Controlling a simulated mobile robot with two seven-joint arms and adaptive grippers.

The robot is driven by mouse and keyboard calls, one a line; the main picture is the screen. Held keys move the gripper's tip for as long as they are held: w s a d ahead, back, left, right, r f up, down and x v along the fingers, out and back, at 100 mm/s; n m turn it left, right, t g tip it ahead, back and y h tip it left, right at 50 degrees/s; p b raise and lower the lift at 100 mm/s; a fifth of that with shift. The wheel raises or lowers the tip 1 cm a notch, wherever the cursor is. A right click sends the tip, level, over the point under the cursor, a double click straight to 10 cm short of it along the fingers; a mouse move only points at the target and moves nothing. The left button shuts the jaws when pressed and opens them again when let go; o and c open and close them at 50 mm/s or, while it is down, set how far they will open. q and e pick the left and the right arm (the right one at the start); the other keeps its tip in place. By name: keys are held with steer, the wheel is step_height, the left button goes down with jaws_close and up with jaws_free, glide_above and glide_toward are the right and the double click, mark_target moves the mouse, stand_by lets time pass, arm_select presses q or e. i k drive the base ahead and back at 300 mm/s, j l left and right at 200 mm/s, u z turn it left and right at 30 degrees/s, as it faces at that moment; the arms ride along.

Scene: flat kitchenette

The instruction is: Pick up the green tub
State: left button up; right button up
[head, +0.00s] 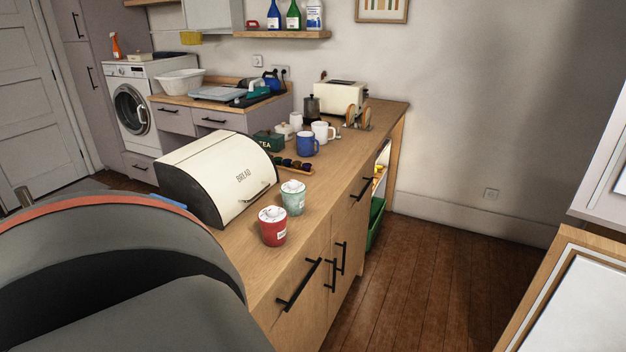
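The green tub (293,198) is a pale green cup-shaped tub with a white top. It stands upright on the wooden counter, in front of the bread bin's right end. A red tub (273,226) with a white top stands just nearer and to its left, close beside it. Neither of my grippers shows in the head view. A large dark grey part with an orange edge, probably my own arm, fills the lower left and hides the near end of the counter.
A cream bread bin (218,175) stands behind the tubs. Further back are a tray of capsules (293,165), a blue mug (307,144), a white mug (323,132), a moka pot (311,108) and a toaster (341,96). Counter right of the tubs is clear. Floor (430,275) is open.

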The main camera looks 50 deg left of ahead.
mark_target(292, 200)
steer(key=i+u, duration=0.35)
steer(key=i+l+u, duration=0.2)
steer(key=u, duration=0.15)
steer(key=i+l+u, duration=0.5)
steer(key=u, duration=0.2)
steer(key=i+l+u, duration=0.1)
steer(key=u, duration=0.2)
steer(key=i+l+u, duration=0.1)
steer(key=l+u, duration=0.25)
